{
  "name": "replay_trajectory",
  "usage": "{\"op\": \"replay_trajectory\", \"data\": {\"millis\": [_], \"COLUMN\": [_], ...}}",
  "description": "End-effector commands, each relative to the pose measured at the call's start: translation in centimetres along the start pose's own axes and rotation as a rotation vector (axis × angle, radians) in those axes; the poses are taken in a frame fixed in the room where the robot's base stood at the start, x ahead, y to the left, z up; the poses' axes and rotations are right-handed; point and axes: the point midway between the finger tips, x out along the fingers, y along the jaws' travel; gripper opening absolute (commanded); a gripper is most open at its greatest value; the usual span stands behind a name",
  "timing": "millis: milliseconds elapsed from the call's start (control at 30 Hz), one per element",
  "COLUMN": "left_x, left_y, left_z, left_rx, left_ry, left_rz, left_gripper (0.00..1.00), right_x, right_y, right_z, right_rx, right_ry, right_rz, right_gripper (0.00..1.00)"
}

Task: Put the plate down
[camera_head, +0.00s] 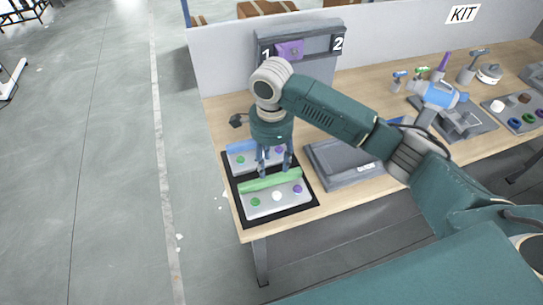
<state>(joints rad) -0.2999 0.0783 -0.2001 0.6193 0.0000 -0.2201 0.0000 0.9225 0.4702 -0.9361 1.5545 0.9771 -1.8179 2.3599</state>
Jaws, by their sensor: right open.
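A light grey plate (268,205) with a green bar (268,181) along its back edge lies flat on a black mat (251,219) at the table's left end. Green, white and purple round pieces sit on it. A second grey plate (234,164) with a blue bar (241,146) lies behind it, partly hidden by my right gripper. My right gripper (275,172) points down with its fingers open around the green bar; I cannot tell whether they touch it. My left gripper is not in view.
A dark grey case (338,165) lies close to the right of the mat. A panel with a purple piece (290,49) and the numbers 1 and 2 stands behind. Tools and a blue bottle (440,94) are farther right. Open floor lies left.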

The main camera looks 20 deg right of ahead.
Motion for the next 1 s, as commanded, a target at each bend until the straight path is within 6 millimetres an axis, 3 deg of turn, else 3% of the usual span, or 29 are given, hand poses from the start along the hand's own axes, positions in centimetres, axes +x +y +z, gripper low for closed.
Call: {"op": "replay_trajectory", "data": {"millis": [200,367,867,1000], "left_x": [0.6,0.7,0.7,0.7], "left_y": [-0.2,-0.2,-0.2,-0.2], "left_z": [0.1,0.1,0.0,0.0], "left_rx": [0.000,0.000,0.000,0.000], "left_ry": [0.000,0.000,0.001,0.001], "left_rz": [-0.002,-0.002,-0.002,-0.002], "left_gripper": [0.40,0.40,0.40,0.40], "right_x": [-3.0,-3.8,-3.6,-1.7], "right_y": [0.0,0.1,0.1,1.4], "right_z": [0.1,0.1,0.1,1.6], "right_rx": [-0.002,-0.002,-0.008,-0.127], "right_ry": [-0.002,0.000,-0.002,-0.031], "right_rz": [-0.001,0.001,0.002,-0.006], "right_gripper": [0.47,0.47,0.47,0.47]}}
